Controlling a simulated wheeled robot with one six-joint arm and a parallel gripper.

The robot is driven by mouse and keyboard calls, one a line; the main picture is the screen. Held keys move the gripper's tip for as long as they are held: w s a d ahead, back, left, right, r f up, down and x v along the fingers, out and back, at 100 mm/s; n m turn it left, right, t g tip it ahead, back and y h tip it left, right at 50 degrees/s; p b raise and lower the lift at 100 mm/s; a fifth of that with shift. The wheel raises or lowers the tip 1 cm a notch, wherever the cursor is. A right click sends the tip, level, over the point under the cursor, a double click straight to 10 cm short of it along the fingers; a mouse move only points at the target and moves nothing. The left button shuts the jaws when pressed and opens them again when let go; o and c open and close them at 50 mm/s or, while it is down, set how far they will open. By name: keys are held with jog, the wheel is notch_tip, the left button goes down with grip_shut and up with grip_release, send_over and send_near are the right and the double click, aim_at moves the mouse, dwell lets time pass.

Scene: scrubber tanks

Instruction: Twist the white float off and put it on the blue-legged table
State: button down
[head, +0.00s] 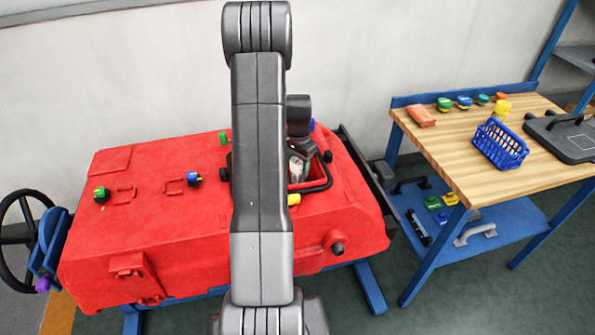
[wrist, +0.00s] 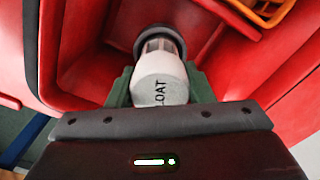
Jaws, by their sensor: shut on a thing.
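My gripper (wrist: 160,92) is shut on the float, with a greenish finger on each side. In the head view my arm hides much of the opening, and only a pale bit of the float (head: 296,168) shows. I cannot tell whether the float is loose from the collar. The blue-legged table (head: 455,160) with a wooden top stands at the right.
A blue basket (head: 499,145), an orange block (head: 421,116), a black case (head: 565,137) and several coloured knobs are on the table. Its front left top is bare. A lower blue shelf (head: 480,247) holds small parts.

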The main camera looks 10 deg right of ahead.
jog(key=shift+r+p, duration=0.45)
jog(key=shift+r, duration=0.4)
dwell(0.6)
jog(key=shift+r+p, duration=1.35)
jog(key=shift+r, duration=1.05)
jog(key=shift+r, duration=0.1)
